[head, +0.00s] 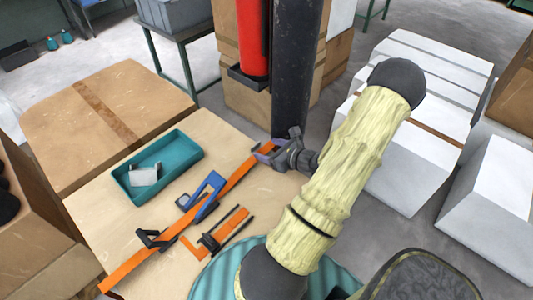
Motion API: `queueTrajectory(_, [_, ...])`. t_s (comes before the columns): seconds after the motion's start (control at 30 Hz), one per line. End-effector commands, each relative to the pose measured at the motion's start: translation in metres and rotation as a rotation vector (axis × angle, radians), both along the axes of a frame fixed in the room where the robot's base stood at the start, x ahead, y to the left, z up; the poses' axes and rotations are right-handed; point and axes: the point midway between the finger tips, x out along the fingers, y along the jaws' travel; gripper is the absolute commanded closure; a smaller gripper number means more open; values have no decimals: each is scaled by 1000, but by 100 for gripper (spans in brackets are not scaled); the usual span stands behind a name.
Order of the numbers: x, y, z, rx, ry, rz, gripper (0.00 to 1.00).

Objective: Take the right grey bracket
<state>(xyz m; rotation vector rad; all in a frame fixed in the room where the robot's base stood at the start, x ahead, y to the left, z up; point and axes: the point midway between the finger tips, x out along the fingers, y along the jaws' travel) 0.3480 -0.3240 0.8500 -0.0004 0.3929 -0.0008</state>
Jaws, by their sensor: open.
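A light grey bracket-like piece (143,175) lies in a teal tray (192,153) on the wooden table; no second grey one stands out clearly. My gripper (269,150) is open at the far right end of a long orange bar (150,262), well to the right of the tray. Its small fingers overlap the bar's end in the picture. I cannot tell whether they touch it or what lies between them. The grey piece is clear of my gripper.
A blue angular piece (208,197), a black clamp (152,239) and an orange-and-black frame (226,230) lie along the bar. A dark column (296,70) and a red cylinder (253,38) stand behind my gripper. A large cardboard box (60,130) is at the left.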

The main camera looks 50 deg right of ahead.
Motion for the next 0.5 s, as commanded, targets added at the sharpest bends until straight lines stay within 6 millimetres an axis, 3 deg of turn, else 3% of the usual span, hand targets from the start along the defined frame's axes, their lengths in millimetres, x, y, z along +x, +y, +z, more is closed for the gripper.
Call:
queueTrajectory(0.3, [38,-1,-17,2,-1,2,33])
queueTrajectory(0.5, [46,-2,-21,-1,0,1,33])
